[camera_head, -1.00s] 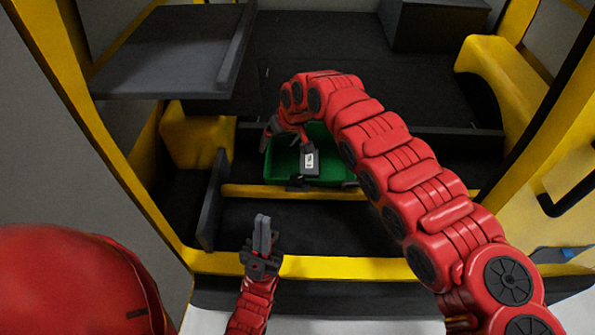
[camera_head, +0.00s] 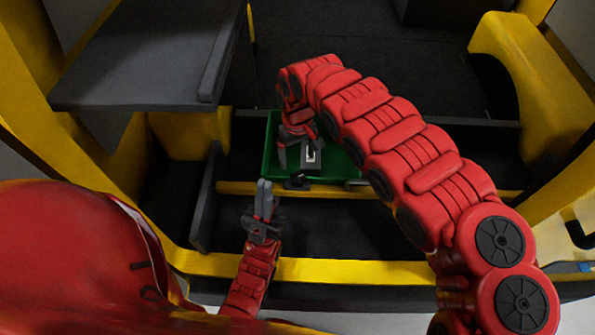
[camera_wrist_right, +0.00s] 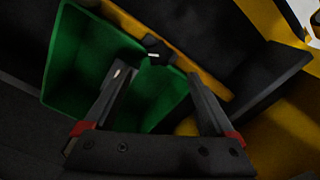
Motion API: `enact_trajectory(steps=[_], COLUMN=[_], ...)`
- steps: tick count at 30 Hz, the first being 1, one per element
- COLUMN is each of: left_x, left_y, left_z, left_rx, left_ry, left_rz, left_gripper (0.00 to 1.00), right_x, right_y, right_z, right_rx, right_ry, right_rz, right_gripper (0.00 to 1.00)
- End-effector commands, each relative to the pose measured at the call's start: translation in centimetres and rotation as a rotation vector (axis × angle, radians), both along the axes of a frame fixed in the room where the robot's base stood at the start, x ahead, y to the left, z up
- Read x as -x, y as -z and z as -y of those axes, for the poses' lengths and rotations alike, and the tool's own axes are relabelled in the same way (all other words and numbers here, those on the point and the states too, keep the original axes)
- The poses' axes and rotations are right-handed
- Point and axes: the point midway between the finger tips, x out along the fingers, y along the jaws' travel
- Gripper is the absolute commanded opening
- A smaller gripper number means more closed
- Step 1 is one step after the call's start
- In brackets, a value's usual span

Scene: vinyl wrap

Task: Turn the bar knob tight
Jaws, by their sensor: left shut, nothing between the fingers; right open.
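A small dark knob (camera_head: 297,181) sits on the yellow rail at the front edge of the green bin. It also shows in the right wrist view as a dark piece with a pale mark (camera_wrist_right: 155,48). My right gripper (camera_head: 296,158) is open above the green bin, just behind the knob, pointing down. In its wrist view the two fingers (camera_wrist_right: 160,78) are spread with nothing between them, and the knob lies beyond the tips. My left gripper (camera_head: 264,186) is shut and empty, pointing up, in front of the rail and left of the knob.
The green bin (camera_head: 273,135) looks empty inside. A yellow bar (camera_head: 340,270) runs along the front, with a dark recess behind it. A grey panel (camera_head: 150,75) overhangs at the upper left. A dark upright plate (camera_head: 205,205) stands left of my left gripper.

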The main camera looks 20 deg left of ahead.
Motion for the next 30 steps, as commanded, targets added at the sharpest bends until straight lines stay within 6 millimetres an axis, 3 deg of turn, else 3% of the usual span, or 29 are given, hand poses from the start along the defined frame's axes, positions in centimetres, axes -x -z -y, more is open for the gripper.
enact_trajectory(steps=[6,12,26,30], left_x=[0.0,0.0,0.0,0.0], left_y=[-0.4,-0.4,-0.4,-0.4], left_z=[0.0,0.0,0.0,0.0], left_rx=[0.000,0.000,0.000,0.000], left_ry=[0.000,0.000,0.000,0.000], left_rz=[0.000,0.000,0.000,0.000], left_gripper=[0.00,0.00,0.00,0.00], right_x=[0.3,0.1,0.0,0.0], right_y=[5.1,7.9,9.1,9.1], right_z=[-0.2,-0.2,0.0,0.0], right_rx=[-0.002,-0.003,0.000,0.000], right_ry=[-0.002,0.000,0.000,0.000], right_rz=[-0.005,-0.002,0.001,0.001], right_gripper=[0.90,0.90,0.90,0.68])
